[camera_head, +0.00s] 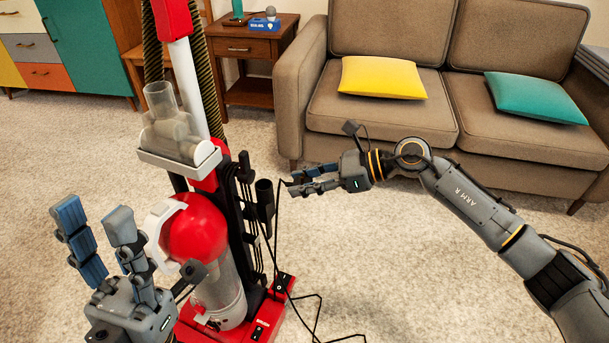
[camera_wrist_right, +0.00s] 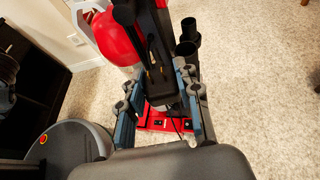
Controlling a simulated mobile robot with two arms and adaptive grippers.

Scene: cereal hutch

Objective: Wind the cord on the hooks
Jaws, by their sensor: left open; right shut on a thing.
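A red upright vacuum cleaner (camera_head: 195,240) stands on the carpet. Black hooks (camera_head: 244,166) stick out along the right side of its body. The black cord (camera_head: 317,312) runs from my right gripper down beside the vacuum and lies in bends on the carpet. My right gripper (camera_head: 293,183) is right of the hooks, shut on the cord's plug. In the right wrist view the plug (camera_wrist_right: 157,84) sits between its fingers, with two metal prongs visible. My left gripper (camera_head: 95,215) is open and empty at the front left of the vacuum, fingers pointing up.
Black attachment tubes (camera_head: 265,200) are mounted by the hooks, close to my right gripper. A brown sofa (camera_head: 392,105) with yellow and teal cushions stands behind. A wooden side table (camera_head: 243,65) is at the back. The carpet right of the vacuum is mostly clear.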

